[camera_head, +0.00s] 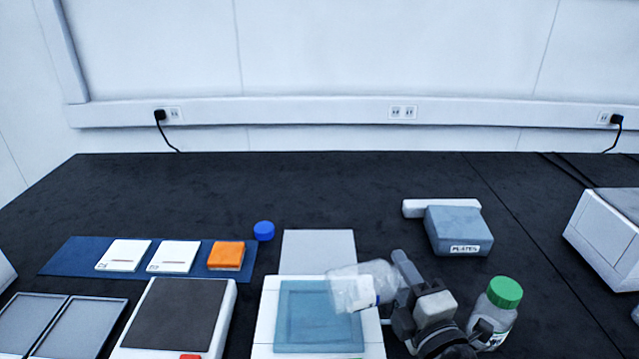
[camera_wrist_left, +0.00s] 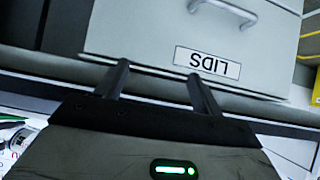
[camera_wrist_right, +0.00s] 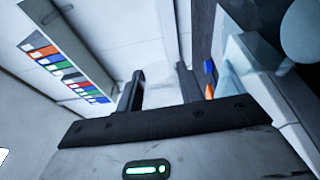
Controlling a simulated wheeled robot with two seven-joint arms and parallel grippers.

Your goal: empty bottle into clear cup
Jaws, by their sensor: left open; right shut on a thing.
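A clear bottle (camera_head: 350,289) with a pale label is tilted nearly onto its side, its open end towards the left, over a clear bluish square vessel (camera_head: 318,340). This vessel, likely the clear cup, stands on a white device (camera_head: 263,335). My right gripper (camera_head: 393,285) is shut on the bottle from the right. In the right wrist view the bottle (camera_wrist_right: 160,85) shows pale between the fingers (camera_wrist_right: 160,90). I cannot tell whether liquid is leaving it. My left gripper (camera_wrist_left: 160,80) is open and empty, facing a drawer labelled LIDS (camera_wrist_left: 150,30); it is outside the head view.
A blue cap (camera_head: 263,231) lies on the dark bench. A green-capped bottle (camera_head: 497,310) stands right of my right gripper. A blue mat (camera_head: 68,257) holds white and orange squares. A grey labelled block (camera_head: 458,230) sits further back. The bench's back left is clear.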

